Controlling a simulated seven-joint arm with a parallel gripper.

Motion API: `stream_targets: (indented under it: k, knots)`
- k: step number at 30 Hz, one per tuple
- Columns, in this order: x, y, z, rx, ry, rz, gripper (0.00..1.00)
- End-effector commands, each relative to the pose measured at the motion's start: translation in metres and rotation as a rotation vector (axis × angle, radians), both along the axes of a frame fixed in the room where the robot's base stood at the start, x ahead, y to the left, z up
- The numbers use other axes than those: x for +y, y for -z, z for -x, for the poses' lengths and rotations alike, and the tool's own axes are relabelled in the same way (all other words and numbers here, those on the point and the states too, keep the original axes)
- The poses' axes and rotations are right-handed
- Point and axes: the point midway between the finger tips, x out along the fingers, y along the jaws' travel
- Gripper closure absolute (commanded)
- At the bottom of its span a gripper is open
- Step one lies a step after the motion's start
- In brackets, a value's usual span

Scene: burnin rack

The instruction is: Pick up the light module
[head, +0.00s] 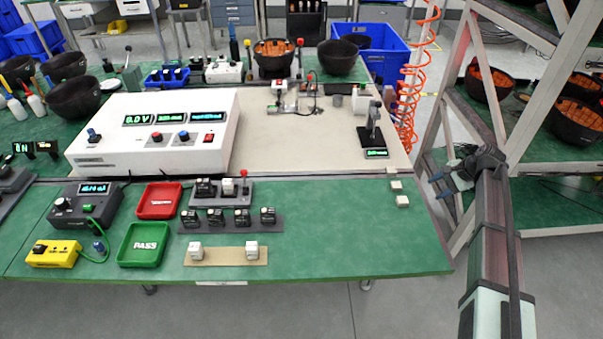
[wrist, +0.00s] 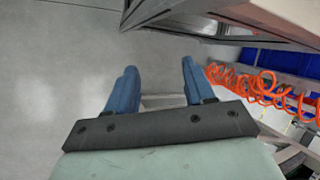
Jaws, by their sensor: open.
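Small modules stand on the green bench. Two white modules (head: 196,250) (head: 251,249) sit apart on a tan strip (head: 224,257) near the front edge. Several dark modules (head: 215,217) stand in a row on a grey strip behind it. A few small pale blocks (head: 396,186) lie near the bench's right edge. I cannot tell which of these is the light module. My gripper (head: 442,184), with blue fingers, is off the bench's right side, away from all of them. In the wrist view my gripper (wrist: 158,68) is open, with nothing between its fingers.
A red tray (head: 158,201) and a green PASS tray (head: 143,245) lie left of the strips. A white instrument box (head: 152,133) stands behind. An orange coiled hose (head: 410,95) and a metal rack frame (head: 490,110) are near my arm. The bench's front right is clear.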

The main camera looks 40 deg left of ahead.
Motion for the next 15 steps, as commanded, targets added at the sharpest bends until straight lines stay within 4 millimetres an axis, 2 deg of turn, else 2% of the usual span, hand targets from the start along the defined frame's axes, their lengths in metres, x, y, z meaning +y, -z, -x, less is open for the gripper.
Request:
stream_targets:
  k: [1, 3, 6, 11, 15]
  knots:
    - [0.021, -0.024, -0.01, -0.007, 0.001, -0.015, 0.47]
    - [0.048, -0.053, -0.013, -0.004, 0.008, -0.031, 0.47]
    - [0.095, -0.089, -0.003, 0.015, 0.015, -0.033, 0.47]
    - [0.16, -0.114, 0.032, 0.059, 0.026, 0.006, 0.47]
    - [0.211, -0.124, 0.072, 0.095, 0.039, 0.061, 0.47]
